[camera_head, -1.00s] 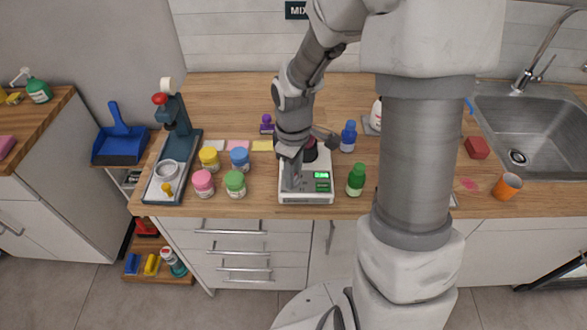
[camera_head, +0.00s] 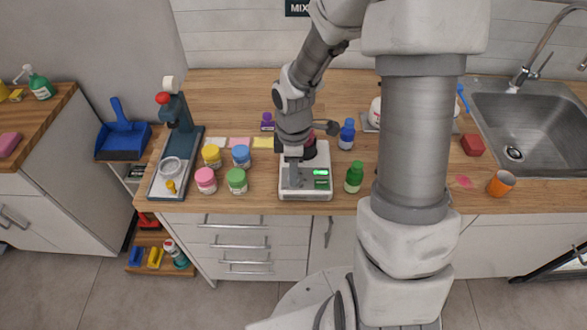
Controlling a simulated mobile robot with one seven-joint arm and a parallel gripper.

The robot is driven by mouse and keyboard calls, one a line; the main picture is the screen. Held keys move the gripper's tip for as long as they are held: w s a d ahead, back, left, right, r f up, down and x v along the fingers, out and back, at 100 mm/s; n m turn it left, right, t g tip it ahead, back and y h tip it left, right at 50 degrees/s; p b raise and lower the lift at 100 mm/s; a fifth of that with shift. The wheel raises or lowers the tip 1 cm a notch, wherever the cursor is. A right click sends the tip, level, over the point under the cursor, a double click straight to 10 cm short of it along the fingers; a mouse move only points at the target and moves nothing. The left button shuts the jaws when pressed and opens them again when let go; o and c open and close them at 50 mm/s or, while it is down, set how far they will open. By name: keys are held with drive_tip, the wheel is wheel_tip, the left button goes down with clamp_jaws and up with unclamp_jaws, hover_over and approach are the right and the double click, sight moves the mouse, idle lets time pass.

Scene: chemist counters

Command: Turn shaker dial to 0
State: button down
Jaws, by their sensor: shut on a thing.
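The shaker (camera_head: 306,193) is a white device near the front edge of the wooden counter, with a lit green display (camera_head: 320,173) on its front right. A dark round part with something reddish sits on its top, partly hidden behind my arm. My gripper (camera_head: 294,183) points down at the front left of the shaker, left of the display. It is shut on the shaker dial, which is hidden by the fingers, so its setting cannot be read.
A green bottle (camera_head: 354,177) stands close to the shaker's right, with a blue bottle (camera_head: 347,134) behind it. Several coloured jars, including a green one (camera_head: 236,181), stand to the left. A press-like stand (camera_head: 182,150) is further left. An orange cup (camera_head: 500,184) stands near the sink.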

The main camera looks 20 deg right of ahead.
drive_tip(key=c, duration=0.5)
unclamp_jaws()
drive_tip(key=shift+c, duration=0.2)
drive_tip(key=shift+r, duration=0.1)
wheel_tip(320, 180, up, 17)
drive_tip(key=p, duration=0.2)
drive_tip(key=shift+r, duration=0.15)
